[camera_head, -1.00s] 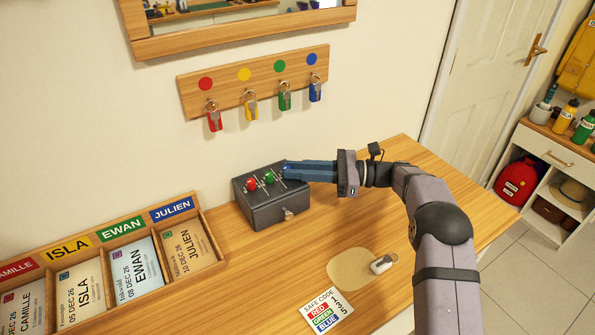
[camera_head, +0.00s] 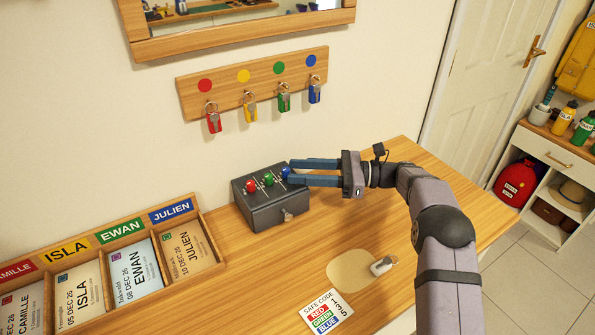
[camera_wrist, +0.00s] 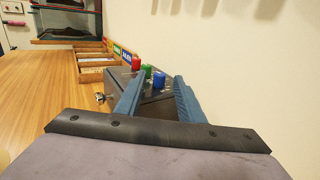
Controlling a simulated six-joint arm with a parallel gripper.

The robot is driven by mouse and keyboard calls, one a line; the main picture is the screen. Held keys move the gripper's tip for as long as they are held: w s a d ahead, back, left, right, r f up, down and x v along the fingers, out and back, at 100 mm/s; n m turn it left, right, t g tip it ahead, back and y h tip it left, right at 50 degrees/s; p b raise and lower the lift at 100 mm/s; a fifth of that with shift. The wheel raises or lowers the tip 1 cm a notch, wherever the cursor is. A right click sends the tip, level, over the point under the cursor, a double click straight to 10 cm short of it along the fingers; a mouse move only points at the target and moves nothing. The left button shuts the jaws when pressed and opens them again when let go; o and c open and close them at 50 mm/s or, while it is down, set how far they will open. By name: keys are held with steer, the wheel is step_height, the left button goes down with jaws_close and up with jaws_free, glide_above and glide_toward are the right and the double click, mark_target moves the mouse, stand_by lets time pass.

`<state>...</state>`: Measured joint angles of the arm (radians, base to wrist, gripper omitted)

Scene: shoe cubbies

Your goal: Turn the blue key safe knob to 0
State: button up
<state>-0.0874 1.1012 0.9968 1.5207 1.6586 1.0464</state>
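The key safe (camera_head: 272,212) is a dark grey box on the wooden table against the wall. Red (camera_head: 250,185), green (camera_head: 268,179) and blue (camera_head: 286,172) knobs stand in a row on its top. The blue knob also shows in the wrist view (camera_wrist: 158,79), nearest to me. My gripper (camera_head: 292,171) comes from the right with its two blue fingers spread apart. In the wrist view the fingertips (camera_wrist: 156,88) lie on either side of the blue knob, with gaps visible. The dial marks and the number the knob points to are too small to read.
A safe code card (camera_head: 326,311) lists red, green and blue with 1, 3, 5. A key rack (camera_head: 255,82) hangs above the safe. A card tray (camera_head: 205,228) stands at left.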

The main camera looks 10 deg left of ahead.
steer(key=shift+w+d+b, duration=0.1)
steer(key=shift+w+d, duration=0.1)
steer(key=shift+d, duration=0.8)
steer(key=shift+w+d+b, duration=0.15)
steer(key=shift+d, duration=0.9)
steer(key=shift+w+d+b, duration=0.1)
steer(key=shift+w+d, duration=0.1)
steer(key=shift+d, duration=0.8)
steer(key=shift+r, duration=0.1)
